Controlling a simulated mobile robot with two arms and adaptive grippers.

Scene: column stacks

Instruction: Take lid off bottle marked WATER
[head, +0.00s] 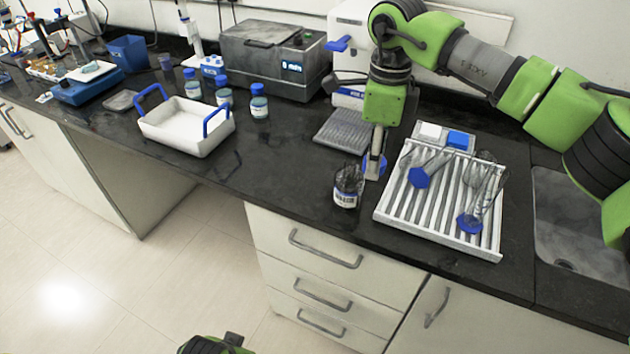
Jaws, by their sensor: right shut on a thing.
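My right gripper (375,170) points down over the counter and is shut on a blue lid (383,165), which shows on both sides of the fingers. Just left of it a small bottle (346,196) with a pale label stands upright on the counter. No blue lid shows on this bottle, and its top looks dark. Its label is too small to read. Three bottles with blue lids (192,84) (224,96) (259,104) stand farther back, their labels also unreadable. Part of my left arm shows at the bottom edge; its fingers cannot be made out.
A white ribbed rack (382,212) with glassware and blue pieces lies right of the gripper. A sink (565,225) is at the right. A white tray with blue handles (185,140) and a grey heater box (265,62) stand left. The counter left of the bottle is clear.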

